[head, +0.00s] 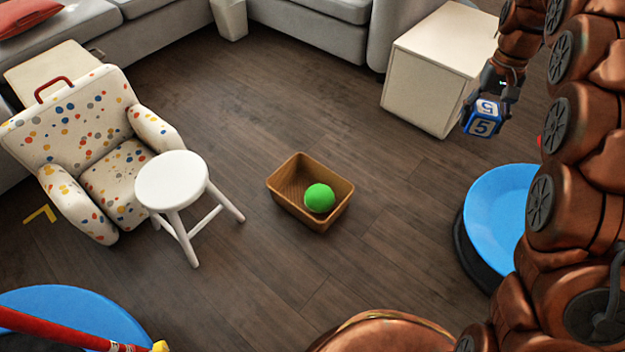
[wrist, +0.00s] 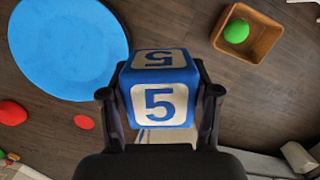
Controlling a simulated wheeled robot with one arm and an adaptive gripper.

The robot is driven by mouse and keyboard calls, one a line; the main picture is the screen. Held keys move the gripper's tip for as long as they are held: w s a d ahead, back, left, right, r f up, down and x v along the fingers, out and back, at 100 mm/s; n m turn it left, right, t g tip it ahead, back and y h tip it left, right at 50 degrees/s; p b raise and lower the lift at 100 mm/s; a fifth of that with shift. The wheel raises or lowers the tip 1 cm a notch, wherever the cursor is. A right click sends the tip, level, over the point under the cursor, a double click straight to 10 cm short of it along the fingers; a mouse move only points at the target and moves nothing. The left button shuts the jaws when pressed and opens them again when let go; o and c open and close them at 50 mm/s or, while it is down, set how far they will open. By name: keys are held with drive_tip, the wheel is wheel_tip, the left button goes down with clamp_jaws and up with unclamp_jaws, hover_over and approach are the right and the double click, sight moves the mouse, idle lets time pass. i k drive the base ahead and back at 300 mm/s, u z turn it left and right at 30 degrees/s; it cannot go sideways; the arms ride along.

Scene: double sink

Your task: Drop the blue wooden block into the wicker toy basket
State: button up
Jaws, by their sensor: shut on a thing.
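The blue block (head: 483,118) with white faces and a blue number 5 is held in my gripper (head: 493,98), up in the air at the right of the head view. In the wrist view the block (wrist: 160,90) sits between both fingers of my gripper (wrist: 160,100), which touch its sides. The brown wicker basket (head: 289,204) stands on the floor in the middle of the head view, with a green ball (head: 319,198) inside. The basket also shows at the top right of the wrist view (wrist: 266,44), apart from the block.
A white stool (head: 172,180) and a dotted armchair (head: 92,150) stand left of the basket. A cream cube table (head: 440,70) is behind my gripper. A round blue-topped thing (head: 500,225) stands at right. Floor around the basket is mostly clear.

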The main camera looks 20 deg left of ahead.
sight(296, 193)
drive_tip(key=u, duration=0.5)
drive_tip(key=i, duration=0.8)
drive_tip(key=u, duration=1.3)
drive_tip(key=i, duration=0.3)
drive_tip(key=u, duration=0.2)
